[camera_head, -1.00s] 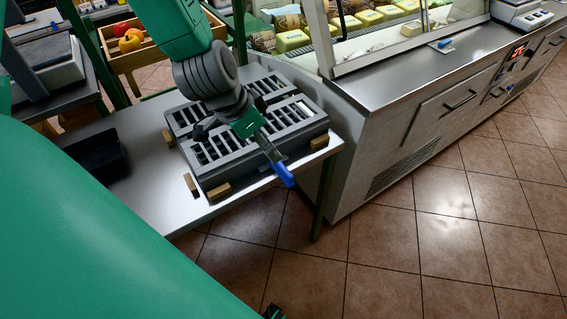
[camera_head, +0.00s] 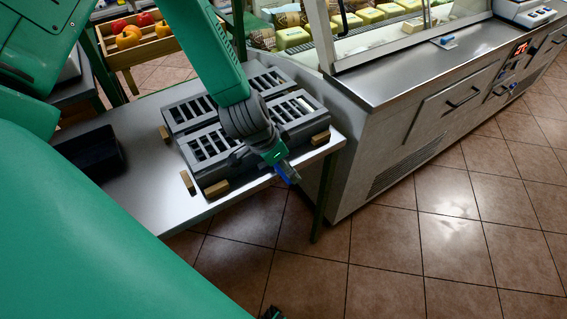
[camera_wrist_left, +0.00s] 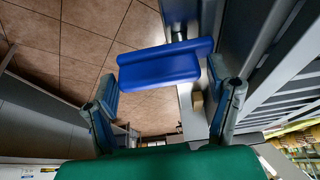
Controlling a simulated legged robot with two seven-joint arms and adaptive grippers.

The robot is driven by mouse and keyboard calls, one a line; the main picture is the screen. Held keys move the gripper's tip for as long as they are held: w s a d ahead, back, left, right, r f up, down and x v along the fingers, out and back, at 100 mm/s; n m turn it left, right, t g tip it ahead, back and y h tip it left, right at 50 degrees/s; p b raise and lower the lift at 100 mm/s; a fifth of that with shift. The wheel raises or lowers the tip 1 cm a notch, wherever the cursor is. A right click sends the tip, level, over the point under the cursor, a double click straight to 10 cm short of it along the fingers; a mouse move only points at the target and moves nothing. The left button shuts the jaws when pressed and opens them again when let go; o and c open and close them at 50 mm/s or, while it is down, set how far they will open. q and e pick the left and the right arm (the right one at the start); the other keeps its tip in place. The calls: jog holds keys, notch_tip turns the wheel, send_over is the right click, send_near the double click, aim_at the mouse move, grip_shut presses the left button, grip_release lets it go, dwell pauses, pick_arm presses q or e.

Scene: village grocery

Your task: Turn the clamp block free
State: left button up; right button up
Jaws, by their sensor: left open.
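A blue handle (camera_wrist_left: 160,66) lies across the space between the fingers of my left gripper (camera_wrist_left: 163,85) in the left wrist view. The fingers are open, one on each side, and I cannot tell whether they touch it. In the head view, my left gripper (camera_head: 283,172) is at the front edge of a dark slatted grate (camera_head: 212,140) and largely hides the handle. Small wooden blocks (camera_head: 187,181) (camera_head: 216,188) (camera_head: 320,138) stand around the grate. I cannot tell which part is the clamp block.
The grate sits on a steel table (camera_head: 150,200) with a black tray (camera_head: 90,152) at left. A glass-fronted cheese counter (camera_head: 420,110) stands close on the right. A fruit crate (camera_head: 150,45) is behind. Tiled floor (camera_head: 420,240) in front is open.

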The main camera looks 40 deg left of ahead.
pick_arm(q)
jog(key=c, duration=0.9)
